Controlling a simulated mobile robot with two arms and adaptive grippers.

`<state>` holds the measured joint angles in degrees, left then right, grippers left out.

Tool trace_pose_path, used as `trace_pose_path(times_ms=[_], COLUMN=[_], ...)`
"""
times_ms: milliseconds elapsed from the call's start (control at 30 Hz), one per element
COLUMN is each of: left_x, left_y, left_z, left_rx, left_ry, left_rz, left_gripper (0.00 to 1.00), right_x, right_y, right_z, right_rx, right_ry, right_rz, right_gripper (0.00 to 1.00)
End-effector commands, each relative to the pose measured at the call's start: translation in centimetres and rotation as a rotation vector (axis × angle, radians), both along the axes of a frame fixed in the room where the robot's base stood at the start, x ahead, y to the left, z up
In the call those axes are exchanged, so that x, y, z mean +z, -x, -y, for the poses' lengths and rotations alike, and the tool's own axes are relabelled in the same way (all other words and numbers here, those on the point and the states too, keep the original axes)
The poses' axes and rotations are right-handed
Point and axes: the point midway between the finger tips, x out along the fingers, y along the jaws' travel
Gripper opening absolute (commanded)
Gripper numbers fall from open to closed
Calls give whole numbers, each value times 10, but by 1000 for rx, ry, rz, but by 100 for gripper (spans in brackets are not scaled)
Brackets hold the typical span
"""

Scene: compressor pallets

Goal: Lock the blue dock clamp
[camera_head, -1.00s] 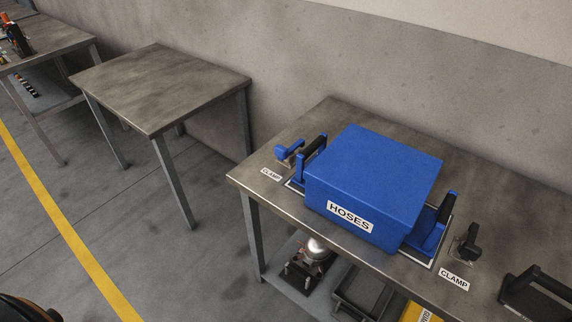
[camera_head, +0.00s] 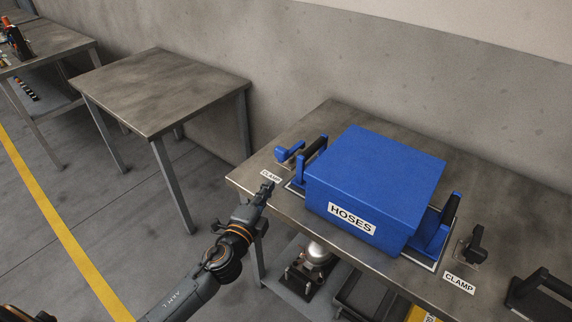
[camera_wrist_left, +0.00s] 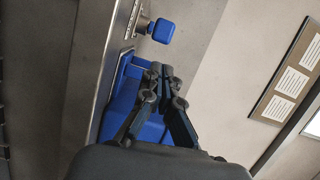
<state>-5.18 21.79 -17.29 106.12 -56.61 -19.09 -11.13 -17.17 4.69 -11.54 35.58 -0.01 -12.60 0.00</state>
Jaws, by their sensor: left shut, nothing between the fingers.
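The blue dock clamp (camera_head: 289,152) stands on the metal table at the left of the blue HOSES box (camera_head: 375,185), beside a CLAMP label (camera_head: 271,175). Its blue knob also shows in the left wrist view (camera_wrist_left: 163,31), ahead of the fingers and apart from them. My left gripper (camera_head: 267,187) is shut and empty at the table's front left corner, short of the clamp. Its fingertips show together in the left wrist view (camera_wrist_left: 160,70). My right gripper is in neither view. A black clamp (camera_head: 474,243) stands at the box's right with its own CLAMP label (camera_head: 459,283).
The box's handle (camera_head: 313,160) rises close to the blue clamp's right. Below, a shelf holds a metal pump-like part (camera_head: 317,257) and a dark tray (camera_head: 362,292). An empty table (camera_head: 160,88) stands to the left. A concrete wall (camera_head: 330,60) is behind.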

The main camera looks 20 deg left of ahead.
Motion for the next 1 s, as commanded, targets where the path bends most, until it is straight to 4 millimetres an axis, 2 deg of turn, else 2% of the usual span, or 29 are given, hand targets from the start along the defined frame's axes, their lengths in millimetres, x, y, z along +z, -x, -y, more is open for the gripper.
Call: trace_pose_path(times_ms=[133,533,667,1000], left_x=[1,2,3,1], left_y=[-6,-12,-29,-88], left_z=[7,7,9,16], left_rx=[-47,-49,-49,-49], left_ry=[-64,-64,-64,-63], left_rz=[22,24,24,23], left_gripper=[0,0,0,0], right_x=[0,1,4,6], right_y=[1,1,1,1], right_z=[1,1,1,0], right_rx=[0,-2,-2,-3], right_ry=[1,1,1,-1], right_rz=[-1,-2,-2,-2], right_gripper=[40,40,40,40])
